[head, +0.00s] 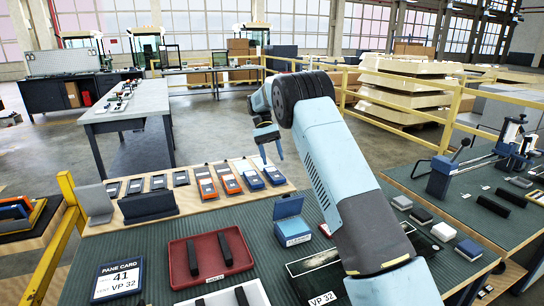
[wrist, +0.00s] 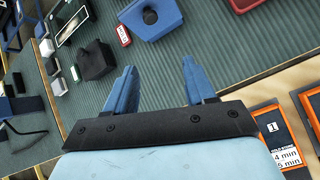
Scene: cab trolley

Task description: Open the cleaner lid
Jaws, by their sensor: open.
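A small blue box (head: 293,233) with a white front label stands on the green mat in the middle of the bench. Its blue lid (head: 288,207) appears raised and tilted back. I take this to be the cleaner, but its label is too small to read. A blue body with a dark round opening, likely the same box (wrist: 150,18), shows at the top of the wrist view. My gripper (head: 269,148) is open and empty, above and behind the box in the head view. Its two blue fingers (wrist: 159,66) are spread, apart from the box, with only mat between them.
A red tray (head: 212,258) with two dark bars and a pane card (head: 117,281) stand left of the box. Orange-framed devices (head: 229,180) line the wooden strip behind. Small blocks (head: 443,232) lie to the right. A yellow rail (head: 440,120) stands beyond the bench.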

